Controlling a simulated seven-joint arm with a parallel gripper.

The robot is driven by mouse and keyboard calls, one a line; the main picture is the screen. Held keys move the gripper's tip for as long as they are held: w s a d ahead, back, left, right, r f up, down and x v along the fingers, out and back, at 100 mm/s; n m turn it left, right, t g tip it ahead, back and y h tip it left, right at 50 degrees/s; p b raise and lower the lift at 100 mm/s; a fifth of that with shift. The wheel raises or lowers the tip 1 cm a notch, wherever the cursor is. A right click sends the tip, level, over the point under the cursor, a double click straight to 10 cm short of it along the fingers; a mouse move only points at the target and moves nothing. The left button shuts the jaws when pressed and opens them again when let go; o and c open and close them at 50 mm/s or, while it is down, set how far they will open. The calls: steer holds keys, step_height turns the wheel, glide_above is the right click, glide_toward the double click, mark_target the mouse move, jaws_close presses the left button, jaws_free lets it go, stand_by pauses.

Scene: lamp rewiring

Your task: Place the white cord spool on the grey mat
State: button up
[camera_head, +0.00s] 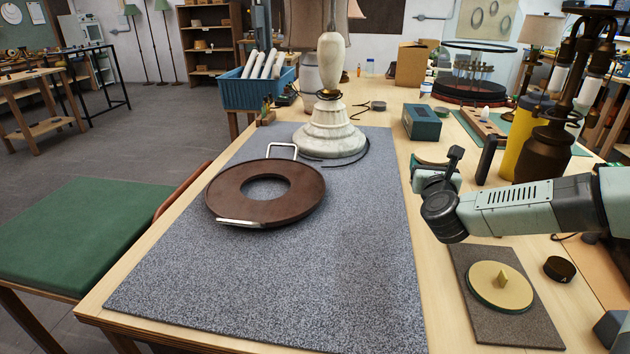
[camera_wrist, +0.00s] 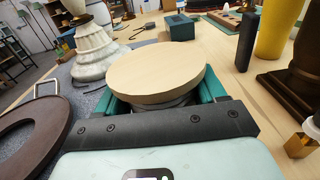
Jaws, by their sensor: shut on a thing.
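My gripper (camera_head: 432,172) is at the right of the large grey speckled mat (camera_head: 350,270), near its right edge in the head view. In the wrist view, its teal fingers (camera_wrist: 160,98) are shut on the spool (camera_wrist: 155,72). The spool shows a round, flat, cream top with a little pale grey-white below it. Its lower part is hidden by the fingers and the dark gripper bar. I cannot make out the spool in the head view, where my gripper blocks that spot. Its height above the table is unclear.
A brown ring tray (camera_head: 225,192) with metal handles and a marble lamp base (camera_head: 330,140) stand on the large mat. Its front part is clear. A small dark mat (camera_head: 470,258) bears a cream disc (camera_head: 485,287). A teal box (camera_head: 422,122) and yellow cylinder (camera_head: 523,140) stand right.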

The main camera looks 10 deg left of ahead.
steer(key=s+a+f+n+g+y, duration=0.1)
steer(key=s+a+n+g+y, duration=0.45)
steer(key=s+a+y, duration=0.4)
steer(key=s+a+n+g+y, duration=0.4)
steer(key=s+a+n+y, duration=0.3)
steer(key=s+a, duration=0.5)
steer(key=shift+n, duration=0.25)
steer(key=shift+s+d+f, duration=0.3)
steer(key=shift+s+f, duration=0.15)
steer(key=shift+f, duration=1.3)
steer(key=shift+s+d+f, duration=0.25)
steer(key=shift+s+f, duration=0.15)
steer(key=shift+f, duration=1.3)
steer(key=shift+s+d+f, duration=0.3)
steer(key=shift+s+f, duration=0.15)
steer(key=shift+f, duration=1.3)
steer(key=shift+f, duration=0.15)
steer(key=o, duration=1.2)
